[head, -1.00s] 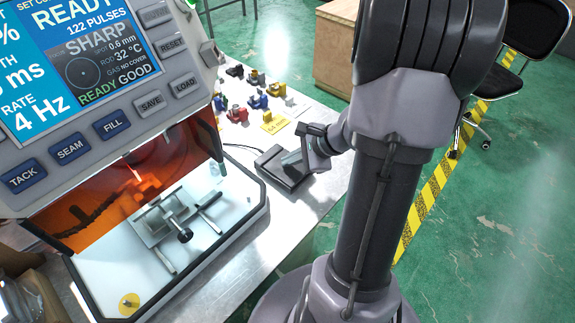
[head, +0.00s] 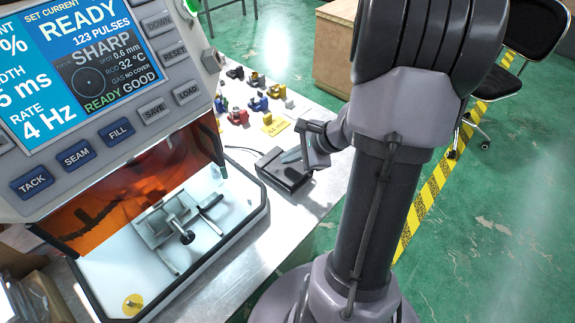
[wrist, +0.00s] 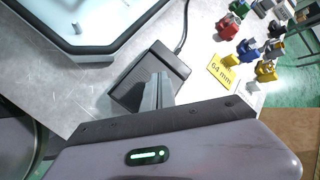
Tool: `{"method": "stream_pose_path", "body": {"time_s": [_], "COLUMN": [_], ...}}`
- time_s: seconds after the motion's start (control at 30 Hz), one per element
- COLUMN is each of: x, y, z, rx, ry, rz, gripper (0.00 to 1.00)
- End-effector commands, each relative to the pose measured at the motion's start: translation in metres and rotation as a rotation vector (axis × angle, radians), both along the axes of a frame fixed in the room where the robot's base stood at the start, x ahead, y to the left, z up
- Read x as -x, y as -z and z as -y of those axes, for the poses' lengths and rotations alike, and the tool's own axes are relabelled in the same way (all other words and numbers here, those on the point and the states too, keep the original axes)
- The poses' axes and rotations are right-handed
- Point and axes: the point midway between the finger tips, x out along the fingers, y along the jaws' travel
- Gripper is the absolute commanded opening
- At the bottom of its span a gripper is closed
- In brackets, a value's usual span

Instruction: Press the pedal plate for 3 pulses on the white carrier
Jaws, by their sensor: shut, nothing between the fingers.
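The black pedal plate (head: 283,174) lies on the metal table, right of the machine. My gripper (head: 292,157) is shut and empty, pointing down at the pedal's top. In the wrist view, the closed fingers (wrist: 158,92) overlap the pedal plate (wrist: 128,93); I cannot tell whether they touch it. The machine screen (head: 75,65) reads READY, 123 PULSES, SHARP and GOOD. Inside the lit chamber, a pale plate-like fixture (head: 152,228) with a dark knob sits on the white floor. I cannot tell for certain whether this is the white carrier.
Several coloured parts (head: 258,103) and a yellow 64 mm card (head: 275,124) are behind the pedal. A dark cable (wrist: 184,28) runs from the pedal. The chamber's dark-edged wall (head: 262,200) is close on the left. Bare table (head: 225,275) lies in front.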

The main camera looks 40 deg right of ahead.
Motion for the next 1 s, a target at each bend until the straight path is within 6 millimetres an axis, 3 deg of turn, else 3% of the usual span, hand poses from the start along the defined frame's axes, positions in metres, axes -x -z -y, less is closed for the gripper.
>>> {"method": "stream_pose_path", "body": {"time_s": [0.27,0.73,1.0], "x": [0.000,-0.005,-0.005], "y": [-0.004,-0.050,-0.049], "z": [0.000,-0.001,-0.001], "rx": [0.001,-0.001,0.000], "ry": [-0.001,0.000,0.000], "rz": [0.000,0.001,-0.001], "gripper": [0.00,0.00,0.00]}}
